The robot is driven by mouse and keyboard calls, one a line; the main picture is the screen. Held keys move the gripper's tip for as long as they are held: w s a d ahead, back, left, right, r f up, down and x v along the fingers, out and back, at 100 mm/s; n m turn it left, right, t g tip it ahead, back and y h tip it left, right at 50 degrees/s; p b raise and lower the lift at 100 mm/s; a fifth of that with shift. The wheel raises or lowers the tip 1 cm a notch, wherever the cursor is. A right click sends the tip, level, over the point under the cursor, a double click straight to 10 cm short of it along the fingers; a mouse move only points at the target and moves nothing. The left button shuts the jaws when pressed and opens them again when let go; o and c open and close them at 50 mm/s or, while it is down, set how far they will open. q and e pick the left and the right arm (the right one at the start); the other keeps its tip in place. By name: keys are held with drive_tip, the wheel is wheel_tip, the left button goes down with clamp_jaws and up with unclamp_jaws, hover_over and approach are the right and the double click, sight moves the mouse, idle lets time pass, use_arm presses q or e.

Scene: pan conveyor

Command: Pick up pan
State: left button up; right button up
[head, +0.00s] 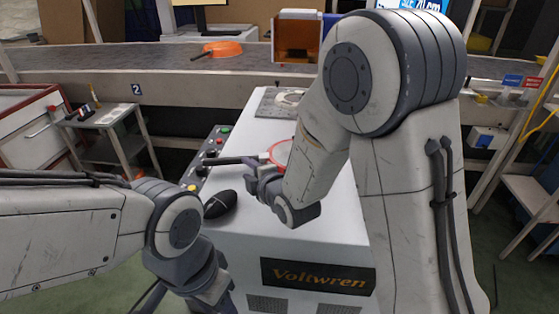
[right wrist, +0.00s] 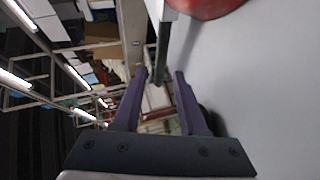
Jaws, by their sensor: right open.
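A pan with a red-orange body (head: 279,152) lies on the white machine top, its dark handle (head: 228,160) pointing left. My right arm hides part of the pan body. In the right wrist view, part of the red pan body (right wrist: 205,8) shows at the top, and the dark handle (right wrist: 161,50) runs down toward the fingertips. My right gripper (head: 257,176) is open at the handle; in the right wrist view its two purple fingers (right wrist: 161,74) stand apart, with the handle's end appearing between their tips. My left arm comes in from the left, and its fingers are out of the frame.
Another orange pan (head: 226,48) sits on the conveyor (head: 150,62) at the back. A control panel with buttons (head: 212,150) and a black rounded object (head: 220,203) are at the machine's left edge. A grey plate (head: 268,104) lies at its back. A side table (head: 107,115) stands left.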

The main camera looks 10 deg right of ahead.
sight(233, 162)
drive_tip(key=x, duration=0.8)
drive_tip(key=shift+w+a+f, duration=0.2)
drive_tip(key=shift+a, duration=0.3)
clamp_jaws()
drive_tip(key=shift+r, duration=0.15)
idle(0.7)
